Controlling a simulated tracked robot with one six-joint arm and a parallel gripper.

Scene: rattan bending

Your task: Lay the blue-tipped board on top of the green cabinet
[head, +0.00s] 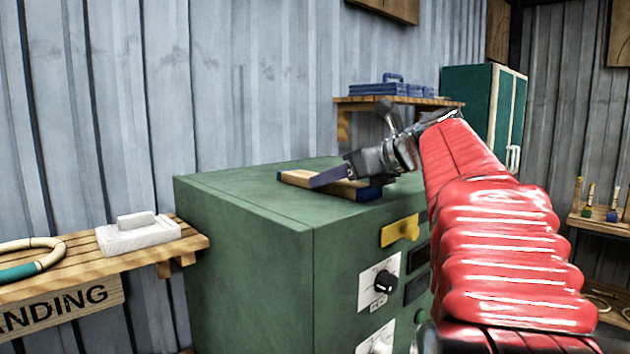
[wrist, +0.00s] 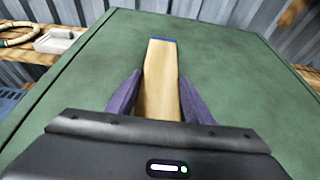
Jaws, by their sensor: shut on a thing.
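The blue-tipped board (head: 298,178) is a short pale wooden board with blue ends. It lies flat at the top of the green cabinet (head: 250,200), and it seems to rest on it, though a small gap cannot be ruled out. In the wrist view the board (wrist: 161,80) points away from me over the green top (wrist: 225,65), with its far blue end inside the edges. My gripper (head: 330,178) is shut on the board, its purple fingers on both sides; they also show in the wrist view (wrist: 160,95). The near end is hidden there by my gripper body.
A wooden shelf (head: 190,246) at left holds a white block (head: 138,234) and a bent rattan ring (head: 30,262). Behind, another shelf (head: 400,101) carries blue cases (head: 390,90). A teal locker (head: 470,88) stands at the back right. The cabinet top around the board is clear.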

